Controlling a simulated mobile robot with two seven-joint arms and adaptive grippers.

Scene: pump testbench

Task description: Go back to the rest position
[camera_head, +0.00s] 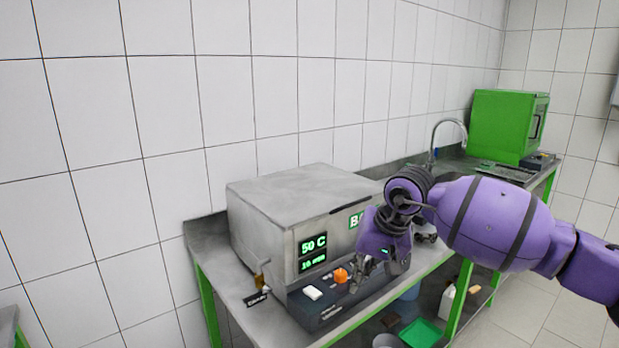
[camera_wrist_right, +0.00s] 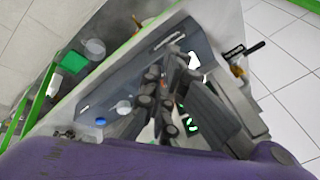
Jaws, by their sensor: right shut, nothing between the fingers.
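My right gripper (camera_head: 360,280) is shut and empty. Its purple arm comes in from the right, with the fingers in front of the control panel (camera_head: 330,310) of a grey metal box (camera_head: 290,195), close to an orange knob (camera_head: 341,275). A white switch (camera_head: 312,292) sits left of the knob. I cannot tell whether the fingers touch the panel. In the right wrist view the dark fingers (camera_wrist_right: 172,65) lie over the panel and hide part of it; the white switch (camera_wrist_right: 194,60) shows beside them. My left gripper is not in view.
The box stands on a green-legged steel bench (camera_head: 420,268) along a tiled wall. Its displays (camera_head: 313,252) read 50 C and 10 min. A tap (camera_head: 449,124) and a green cabinet (camera_head: 500,125) are behind. A green tray (camera_head: 421,332) is below. Floor at right is clear.

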